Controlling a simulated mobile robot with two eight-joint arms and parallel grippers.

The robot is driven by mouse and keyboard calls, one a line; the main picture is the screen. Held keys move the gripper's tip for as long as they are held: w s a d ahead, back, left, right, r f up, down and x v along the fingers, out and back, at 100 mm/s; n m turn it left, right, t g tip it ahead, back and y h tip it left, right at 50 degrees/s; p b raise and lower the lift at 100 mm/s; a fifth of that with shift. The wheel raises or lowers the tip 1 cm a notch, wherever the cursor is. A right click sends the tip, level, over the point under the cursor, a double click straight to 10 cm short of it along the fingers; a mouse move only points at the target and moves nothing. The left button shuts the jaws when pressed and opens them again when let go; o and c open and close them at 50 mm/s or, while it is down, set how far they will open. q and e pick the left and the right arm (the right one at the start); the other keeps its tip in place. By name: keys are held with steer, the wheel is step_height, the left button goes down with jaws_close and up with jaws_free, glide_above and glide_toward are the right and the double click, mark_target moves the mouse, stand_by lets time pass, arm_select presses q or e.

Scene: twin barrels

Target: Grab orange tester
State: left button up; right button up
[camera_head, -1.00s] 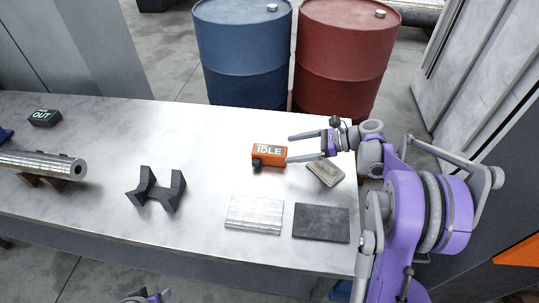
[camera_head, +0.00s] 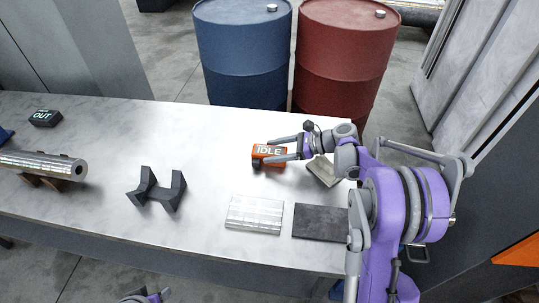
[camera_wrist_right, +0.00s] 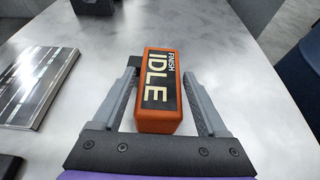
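The orange tester (camera_head: 268,151), a small block with a dark face reading "IDLE", lies on the table toward its right end. In the right wrist view the tester (camera_wrist_right: 158,95) sits between the two fingers, with visible gaps on both sides. My right gripper (camera_head: 272,149) is open around it, and its fingers do not appear to touch it; the wrist view shows the same gripper (camera_wrist_right: 160,88). A dark knob sticks out from the tester's left side. Only a small part of my left arm shows at the bottom edge of the head view, and its fingers cannot be made out.
A beige block (camera_head: 322,171) lies close beside my right gripper. A silver plate (camera_head: 254,214) and a dark plate (camera_head: 318,222) lie in front. A black V-block (camera_head: 157,190), a metal cylinder (camera_head: 45,166) and a black "OUT" box (camera_head: 44,118) are left. Barrels stand behind the table.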

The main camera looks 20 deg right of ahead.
jaws_close()
